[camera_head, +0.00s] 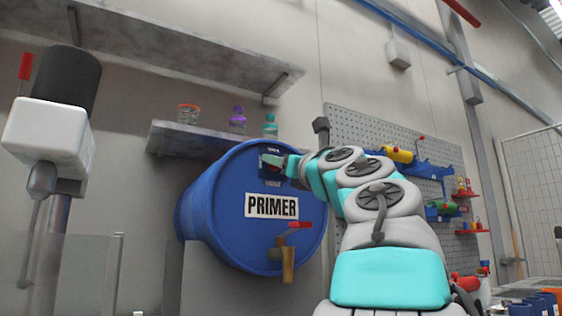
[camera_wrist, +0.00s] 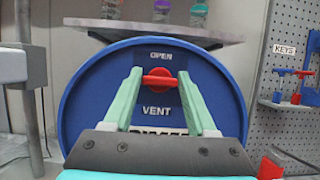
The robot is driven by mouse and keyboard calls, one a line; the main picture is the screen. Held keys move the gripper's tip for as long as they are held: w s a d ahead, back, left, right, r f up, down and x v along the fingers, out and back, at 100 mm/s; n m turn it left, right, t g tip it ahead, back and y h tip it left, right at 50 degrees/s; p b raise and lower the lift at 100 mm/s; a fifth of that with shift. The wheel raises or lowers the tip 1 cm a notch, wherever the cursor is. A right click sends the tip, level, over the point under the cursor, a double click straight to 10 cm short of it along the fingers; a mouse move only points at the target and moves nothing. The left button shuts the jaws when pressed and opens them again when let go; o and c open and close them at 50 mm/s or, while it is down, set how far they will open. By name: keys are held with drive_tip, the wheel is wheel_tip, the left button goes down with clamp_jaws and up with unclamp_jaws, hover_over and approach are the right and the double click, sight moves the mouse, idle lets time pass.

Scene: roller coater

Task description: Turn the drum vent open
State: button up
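The blue drum (camera_head: 225,205) lies on its side with a PRIMER label (camera_head: 272,206) on its round face. In the wrist view, the drum face (camera_wrist: 95,100) carries a red vent handle (camera_wrist: 159,82) on a dark plate, with OPEN above and VENT below. The handle's bar lies about level. My gripper (camera_wrist: 160,73) is open, its two teal fingers spread on either side of the handle. Whether either finger touches it I cannot tell. In the head view my gripper (camera_head: 272,160) is at the upper drum face and largely covers the vent.
A tap with a red lever (camera_head: 299,225) sticks out below the label. A shelf (camera_head: 185,140) with small bottles hangs behind the drum. A pegboard (camera_head: 370,130) with tools is at right. A white machine head (camera_head: 47,135) stands at left.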

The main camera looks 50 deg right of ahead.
clamp_jaws()
drive_tip(key=shift+r+m+p, duration=0.1)
drive_tip(key=shift+m+p, duration=0.3)
drive_tip(key=shift+p, duration=0.05)
drive_tip(key=shift+a+m+g+h+p, duration=0.1)
drive_tip(key=shift+m+g+h+p, duration=0.7)
drive_tip(key=shift+m, duration=2.65)
drive_tip(key=shift+d+m+g+h+p, duration=0.2)
drive_tip(key=shift+m+g+h, duration=1.05)
drive_tip(key=shift+m, duration=2.25)
drive_tip(key=shift+a+m+g+h+p, duration=0.2)
drive_tip(key=shift+m+g+h+p, duration=0.25)
drive_tip(key=shift+m+g, duration=2.1)
drive_tip(key=shift+m+t+y, duration=0.3)
drive_tip(key=shift+m+t, duration=0.4)
drive_tip(key=shift+m, duration=0.7)
drive_tip(key=o, duration=0.5)
unclamp_jaws()
